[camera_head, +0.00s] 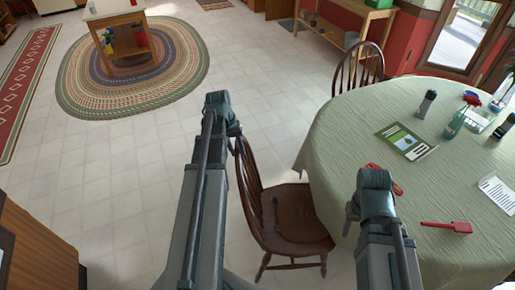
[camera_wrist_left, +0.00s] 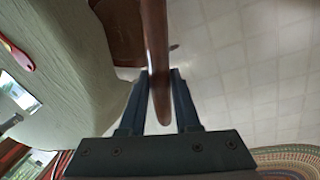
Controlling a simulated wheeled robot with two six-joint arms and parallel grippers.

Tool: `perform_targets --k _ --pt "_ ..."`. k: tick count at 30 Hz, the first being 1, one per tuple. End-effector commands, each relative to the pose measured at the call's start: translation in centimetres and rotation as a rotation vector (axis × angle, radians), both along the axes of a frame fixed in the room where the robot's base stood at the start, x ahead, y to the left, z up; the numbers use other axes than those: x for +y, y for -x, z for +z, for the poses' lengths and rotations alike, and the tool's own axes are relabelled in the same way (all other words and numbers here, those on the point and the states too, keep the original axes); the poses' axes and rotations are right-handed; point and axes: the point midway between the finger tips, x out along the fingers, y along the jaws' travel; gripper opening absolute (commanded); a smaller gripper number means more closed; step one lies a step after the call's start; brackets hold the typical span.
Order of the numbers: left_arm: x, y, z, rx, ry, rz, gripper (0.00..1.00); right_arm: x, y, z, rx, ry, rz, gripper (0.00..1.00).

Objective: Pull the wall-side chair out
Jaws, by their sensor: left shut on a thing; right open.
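A dark brown wooden chair (camera_head: 290,215) with a spindle back stands at the left side of the cloth-covered table (camera_head: 330,125), its seat partly at the table's edge. My left gripper (camera_head: 238,130) is at the top of this chair's back. In the left wrist view the chair's back edge (camera_wrist_left: 157,50) runs between the two fingers of my left gripper (camera_wrist_left: 158,75), which is shut on it. A second brown chair (camera_head: 360,68) stands at the table's far side, nearer the red wall. My right gripper (camera_head: 352,212) is over the table's near left edge, open, its fingers mostly hidden.
The table holds a green booklet (camera_head: 405,141), a red brush-like item (camera_head: 447,227), a white paper (camera_head: 497,193) and other small things. Tiled floor (camera_head: 130,170) left of the held chair is clear. A wooden cabinet (camera_head: 35,250) stands at lower left.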

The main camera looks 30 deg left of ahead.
Motion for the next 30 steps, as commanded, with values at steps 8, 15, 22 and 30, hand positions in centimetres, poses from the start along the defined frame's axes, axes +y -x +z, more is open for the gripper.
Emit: perform_targets --k 8,15,22,30 --pt "4.0 2.6 0.0 0.006 -0.003 0.003 0.0 0.0 0.0 0.0 0.0 0.0 0.0 0.5" --pt "5.3 3.4 0.0 0.005 -0.002 0.001 0.0 0.0 0.0 0.0 0.0 0.0 0.0 0.5" --pt "5.5 3.5 0.0 0.005 -0.003 0.0 0.0 0.0 0.0 0.0 0.0 0.0 0.0 0.5" --pt "5.5 3.5 0.0 0.004 -0.003 0.001 0.42 0.0 0.0 0.0 0.0 0.0 0.0 0.5"
